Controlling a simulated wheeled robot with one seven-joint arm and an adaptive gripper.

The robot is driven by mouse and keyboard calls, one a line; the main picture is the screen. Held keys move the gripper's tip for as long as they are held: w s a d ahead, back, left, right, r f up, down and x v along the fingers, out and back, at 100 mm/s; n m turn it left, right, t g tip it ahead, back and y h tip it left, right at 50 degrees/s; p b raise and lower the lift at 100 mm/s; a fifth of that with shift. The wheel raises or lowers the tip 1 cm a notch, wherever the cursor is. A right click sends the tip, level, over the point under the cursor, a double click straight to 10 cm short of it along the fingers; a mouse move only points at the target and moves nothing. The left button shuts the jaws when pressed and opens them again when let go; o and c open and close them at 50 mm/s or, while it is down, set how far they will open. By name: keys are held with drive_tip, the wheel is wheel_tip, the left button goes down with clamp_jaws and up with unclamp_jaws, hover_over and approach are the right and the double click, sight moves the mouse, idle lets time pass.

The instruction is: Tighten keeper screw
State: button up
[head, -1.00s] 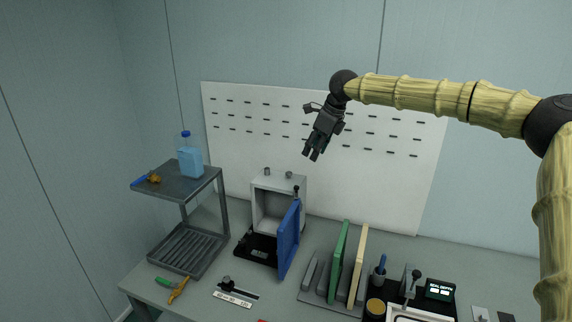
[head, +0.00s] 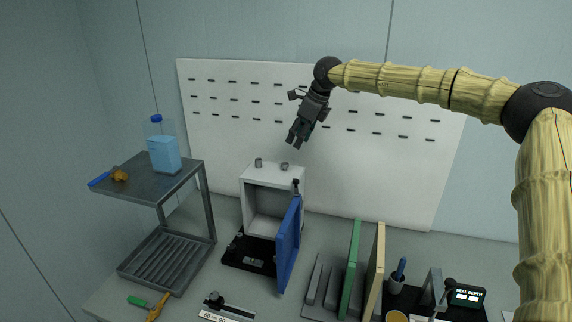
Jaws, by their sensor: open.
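A small grey box fixture (head: 262,179) stands on the bench with its blue door (head: 289,246) swung open toward me. Two small grey knobs sit on its top, one at the left (head: 258,162) and one at the right (head: 284,166). A small dark part (head: 296,187) sits at the top of the blue door; I cannot tell whether it is the keeper screw. My gripper (head: 295,140) is open and empty, pointing down in the air in front of the white pegboard, apart from the fixture in the picture.
A grey two-level rack (head: 140,182) at the left holds a blue bottle (head: 163,147) and a blue-handled tool (head: 104,178). Green and cream panels (head: 374,270) stand upright at right, near a display (head: 467,296). A green-and-orange tool (head: 152,308) lies at front left. The white pegboard (head: 215,138) stands behind.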

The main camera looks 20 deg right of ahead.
sight(286, 163)
drive_tip(key=p+x, duration=0.4)
drive_tip(key=x, duration=0.6)
drive_tip(key=shift+s+a+f, duration=0.1)
drive_tip(key=shift+a+f, duration=0.05)
drive_tip(key=shift+a, duration=0.05)
clamp_jaws()
